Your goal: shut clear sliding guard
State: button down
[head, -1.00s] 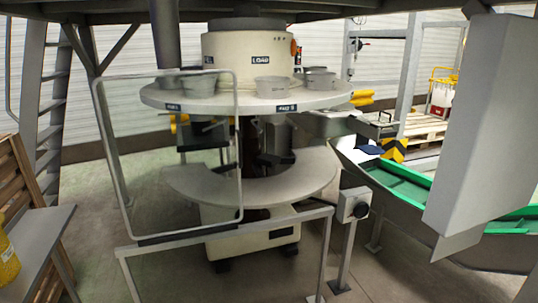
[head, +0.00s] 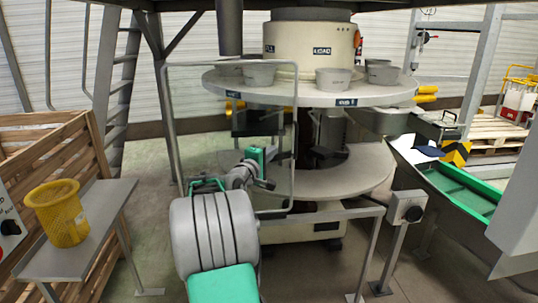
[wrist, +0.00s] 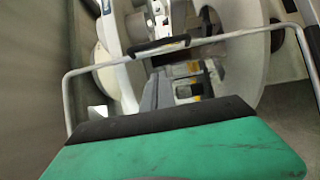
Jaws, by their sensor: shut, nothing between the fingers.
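The clear sliding guard (head: 294,130) is a see-through panel in a grey tube frame. It stands upright in front of the left part of the round machine (head: 300,45), and the right part of the machine is uncovered. In the wrist view the guard's tube frame (wrist: 235,35) crosses the picture, with a black grip (wrist: 158,47) on its bar. My gripper (head: 265,183) is at the guard's lower part in the head view, shut and empty. The wrist view shows its green and black end (wrist: 165,122) close to the frame. I cannot tell whether they touch.
A grey rail (head: 350,213) runs low in front of the machine, with a switch box (head: 407,207) at its right end. A side table (head: 95,215) with a yellow basket (head: 58,212) stands at left. A green-lined chute (head: 460,190) is at right.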

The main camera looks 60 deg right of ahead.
send_near(288, 145)
notch_tip(288, 145, up, 3)
jog(key=d, duration=0.2)
jog(key=shift+s+d+p, duration=0.5)
jog(key=shift+s+d, duration=0.6)
jog(key=shift+d, duration=0.05)
